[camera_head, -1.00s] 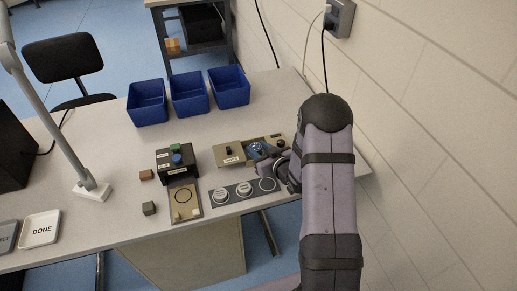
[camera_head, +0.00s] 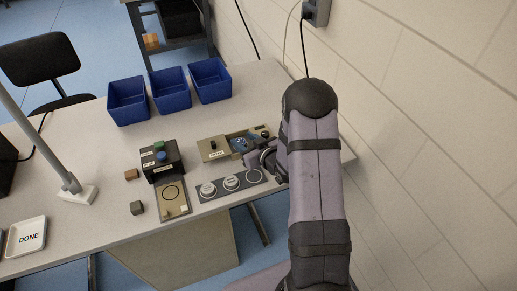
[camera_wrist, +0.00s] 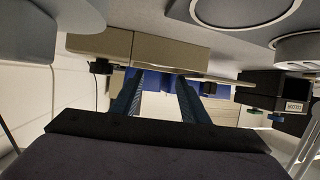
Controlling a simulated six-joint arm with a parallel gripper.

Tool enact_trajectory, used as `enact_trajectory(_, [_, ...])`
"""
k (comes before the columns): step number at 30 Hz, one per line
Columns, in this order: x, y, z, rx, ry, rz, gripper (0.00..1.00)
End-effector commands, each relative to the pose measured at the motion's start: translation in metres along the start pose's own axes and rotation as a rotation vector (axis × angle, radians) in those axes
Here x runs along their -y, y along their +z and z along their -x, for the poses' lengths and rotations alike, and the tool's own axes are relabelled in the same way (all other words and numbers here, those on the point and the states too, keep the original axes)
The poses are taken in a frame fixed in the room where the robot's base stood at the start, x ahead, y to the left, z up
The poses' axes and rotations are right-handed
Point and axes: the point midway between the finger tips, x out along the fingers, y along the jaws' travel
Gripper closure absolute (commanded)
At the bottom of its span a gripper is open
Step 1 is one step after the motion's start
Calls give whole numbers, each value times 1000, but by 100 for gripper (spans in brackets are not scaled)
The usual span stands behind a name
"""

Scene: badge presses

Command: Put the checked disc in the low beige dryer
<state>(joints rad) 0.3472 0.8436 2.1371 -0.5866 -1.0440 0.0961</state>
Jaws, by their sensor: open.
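The low beige dryer (camera_head: 211,149) stands on the table right of the dark press, with a black knob and a white label on its front left part. In the wrist view its beige body (camera_wrist: 140,48) shows upside down beyond the fingers. My gripper (camera_head: 242,146) is open over the dryer's right part and hides some of it. Its two blue fingers (camera_wrist: 156,98) stand apart in the wrist view, with no disc visible between them. Pale round discs (camera_head: 208,189) (camera_head: 231,183) lie on a grey strip (camera_head: 220,196) in front. I cannot make out a checked pattern on any disc.
The dark press (camera_head: 166,166) has blue and green knobs and a beige plate (camera_head: 174,210) in front. Blue bins (camera_head: 169,92) stand behind. A DONE tray (camera_head: 25,238) is far left; a wall is right.

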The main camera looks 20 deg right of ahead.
Motion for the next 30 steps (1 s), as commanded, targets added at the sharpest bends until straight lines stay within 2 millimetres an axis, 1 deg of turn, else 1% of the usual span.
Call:
enact_trajectory(9, [-1,2,58,0,3,-1,59])
enact_trajectory(15, [-1,2,89,0,3,-1,59])
enact_trajectory(21, [0,2,105,1,1,0,59])
enact_trajectory(25, [0,2,108,1,-1,0,59])
enact_trajectory(30, [0,3,108,22,6,7,59])
